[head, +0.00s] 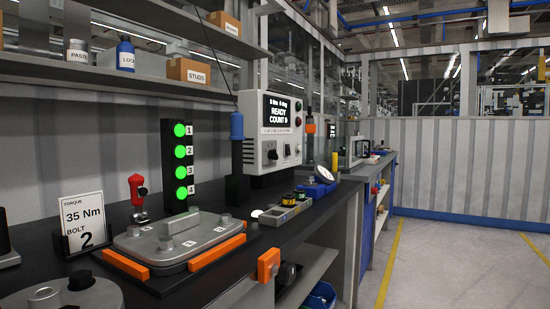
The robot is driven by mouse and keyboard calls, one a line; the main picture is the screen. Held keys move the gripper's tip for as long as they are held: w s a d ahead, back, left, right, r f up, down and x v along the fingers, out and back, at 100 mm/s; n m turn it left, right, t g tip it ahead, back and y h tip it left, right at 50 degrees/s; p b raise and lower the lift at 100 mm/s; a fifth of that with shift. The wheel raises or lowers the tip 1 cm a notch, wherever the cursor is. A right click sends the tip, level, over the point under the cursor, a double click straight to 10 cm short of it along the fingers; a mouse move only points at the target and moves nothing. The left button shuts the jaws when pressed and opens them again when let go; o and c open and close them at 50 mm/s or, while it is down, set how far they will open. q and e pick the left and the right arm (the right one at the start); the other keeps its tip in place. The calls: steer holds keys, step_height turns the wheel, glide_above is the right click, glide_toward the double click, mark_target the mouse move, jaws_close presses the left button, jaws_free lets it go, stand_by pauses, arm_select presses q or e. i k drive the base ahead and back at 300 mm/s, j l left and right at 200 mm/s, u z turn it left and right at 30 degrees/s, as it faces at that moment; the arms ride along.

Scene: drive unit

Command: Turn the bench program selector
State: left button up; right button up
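The bench controller (268,128) is a white box at the back of the dark bench, right of centre. Its black screen (277,110) reads READY and COUNT 0, with a small Nm and degree line above. A dark knob that looks like the program selector (271,154) is low on its front face. Its pointer position is too small to read. A smaller control (287,150) is to its right. Neither of my grippers shows in the head view.
A blue-topped upright tool (237,124) stands just left of the controller. A light tower (181,165) with green lamps, a grey cover plate (180,238) between orange blocks and a torque card (83,222) occupy the nearer bench. Open floor (450,260) lies to the right.

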mark_target(273, 154)
steer(key=i+l+u, duration=0.1)
steer(key=u, duration=0.55)
steer(key=i+l+u, duration=0.15)
steer(key=l+u, duration=0.15)
steer(key=i+l+u, duration=0.15)
steer(key=l+u, duration=0.15)
steer(key=l, duration=0.25)
steer(key=l+u, duration=0.35)
steer(key=i+l, duration=0.05)
steer(key=l, duration=0.05)
